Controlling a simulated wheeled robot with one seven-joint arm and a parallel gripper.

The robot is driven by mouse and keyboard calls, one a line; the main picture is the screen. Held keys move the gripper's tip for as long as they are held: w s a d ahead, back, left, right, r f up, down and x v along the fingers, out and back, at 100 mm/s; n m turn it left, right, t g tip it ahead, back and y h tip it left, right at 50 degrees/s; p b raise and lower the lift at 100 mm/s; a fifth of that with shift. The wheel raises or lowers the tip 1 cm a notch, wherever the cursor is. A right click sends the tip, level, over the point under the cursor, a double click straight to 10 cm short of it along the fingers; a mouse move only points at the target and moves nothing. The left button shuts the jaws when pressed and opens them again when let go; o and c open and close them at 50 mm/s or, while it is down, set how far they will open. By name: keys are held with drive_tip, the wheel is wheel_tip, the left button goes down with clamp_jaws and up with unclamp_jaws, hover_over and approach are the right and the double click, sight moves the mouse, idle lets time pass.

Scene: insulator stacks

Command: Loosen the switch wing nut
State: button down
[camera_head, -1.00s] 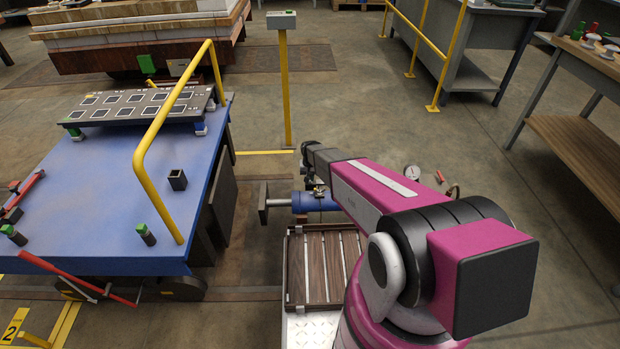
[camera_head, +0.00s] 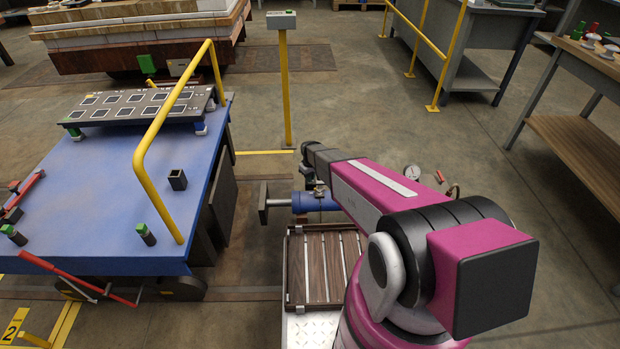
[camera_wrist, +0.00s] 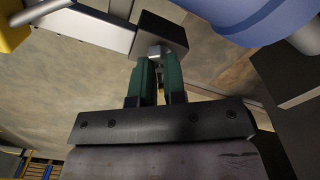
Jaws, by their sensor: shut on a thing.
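My gripper (camera_wrist: 160,82) shows in the wrist view with its two green fingers close together. They are shut on a small part, taken to be the switch wing nut, which is mostly hidden between them. A pale metal piece (camera_wrist: 156,51) sits at the fingertips, against a dark block (camera_wrist: 162,32) with a light grey bar running left from it. In the head view my arm hides the gripper and the nut. The blue cylinder (camera_head: 308,202) lies beside my arm there, and a blue rounded body (camera_wrist: 245,14) shows at the upper right of the wrist view.
A blue cart (camera_head: 100,190) with a yellow rail (camera_head: 152,120) stands at the left. A slatted wooden tray (camera_head: 322,262) lies in front of the cylinder. A yellow post (camera_head: 285,85) stands behind. A gauge (camera_head: 412,171) shows right of my arm.

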drive_tip(key=n, duration=0.6)
drive_tip(key=shift+n, duration=0.3)
drive_tip(key=n, duration=0.5)
idle(0.4)
drive_tip(key=c, duration=1.2)
unclamp_jaws()
wheel_tip(320, 180, up, 11)
drive_tip(key=shift+f, duration=0.1)
